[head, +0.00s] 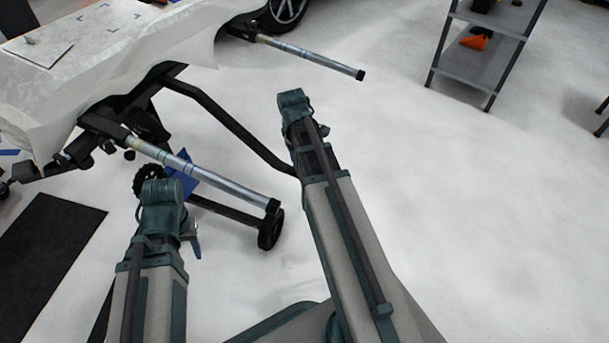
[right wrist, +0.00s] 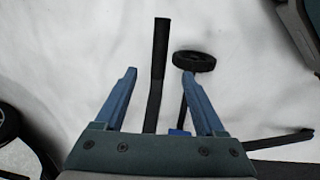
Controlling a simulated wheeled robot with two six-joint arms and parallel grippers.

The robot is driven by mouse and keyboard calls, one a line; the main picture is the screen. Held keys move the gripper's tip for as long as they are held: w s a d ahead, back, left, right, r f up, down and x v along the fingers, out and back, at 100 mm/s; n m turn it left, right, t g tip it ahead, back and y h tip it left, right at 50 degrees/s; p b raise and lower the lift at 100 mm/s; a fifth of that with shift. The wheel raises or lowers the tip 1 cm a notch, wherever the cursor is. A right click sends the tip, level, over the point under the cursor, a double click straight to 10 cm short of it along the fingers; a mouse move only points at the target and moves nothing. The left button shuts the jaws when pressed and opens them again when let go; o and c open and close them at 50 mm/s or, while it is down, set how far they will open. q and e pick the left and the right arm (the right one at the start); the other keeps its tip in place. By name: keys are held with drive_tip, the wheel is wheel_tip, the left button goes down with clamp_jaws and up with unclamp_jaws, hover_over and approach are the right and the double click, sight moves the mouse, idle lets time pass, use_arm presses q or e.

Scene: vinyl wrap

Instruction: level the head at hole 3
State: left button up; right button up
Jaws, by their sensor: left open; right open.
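A black stand (head: 235,125) with wheels holds a panel covered in pale sheet (head: 110,75) at upper left in the head view. Two silver tubes (head: 310,57) (head: 215,179) with coloured bands and black ends stick out from it to the right. I cannot make out hole 3 or which part is the head. My left gripper (head: 188,208) shows partly, its blue fingers apart, just below the nearer tube; I see nothing between them. My right gripper (right wrist: 159,73) is open and empty in the right wrist view, above the floor, with a black bar beyond its fingers.
A black wheel (head: 270,229) stands on the floor below the nearer tube. A grey shelf (head: 480,65) with an orange item is at upper right. A dark mat (head: 45,245) lies at left.

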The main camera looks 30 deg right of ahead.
drive_tip(key=f+b, duration=0.4)
drive_tip(key=w+d+f+b, duration=0.1)
drive_tip(key=f+b, duration=0.3)
drive_tip(key=f, duration=0.1)
drive_tip(key=d+f+b, duration=0.1)
drive_tip(key=f+b, duration=0.3)
drive_tip(key=b, duration=0.1)
drive_tip(key=shift+w+f, duration=0.2)
drive_tip(key=shift+w, duration=0.1)
clamp_jaws()
drive_tip(key=shift+r, duration=0.1)
idle(0.9)
